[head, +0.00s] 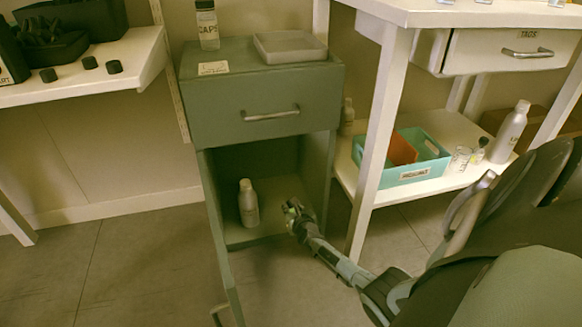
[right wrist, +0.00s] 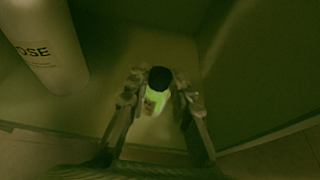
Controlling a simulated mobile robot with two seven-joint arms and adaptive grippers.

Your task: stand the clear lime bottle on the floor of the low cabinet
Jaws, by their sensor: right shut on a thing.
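The low cabinet (head: 262,112) is grey-green, with a drawer above an open compartment. My right gripper (head: 293,210) reaches into the right front of that compartment. In the right wrist view the gripper (right wrist: 158,98) is shut on the lime bottle (right wrist: 154,104), which has a black cap and bright green contents. The bottle is between the fingers, above or at the pale cabinet floor (right wrist: 120,120); I cannot tell whether its base touches. In the head view the bottle is mostly hidden by the gripper. My left gripper is not in view.
A white bottle (head: 248,203) stands on the cabinet floor left of my gripper, also in the right wrist view (right wrist: 45,45). The cabinet's right wall is close on the right. A teal bin (head: 436,160) sits on the shelf at right.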

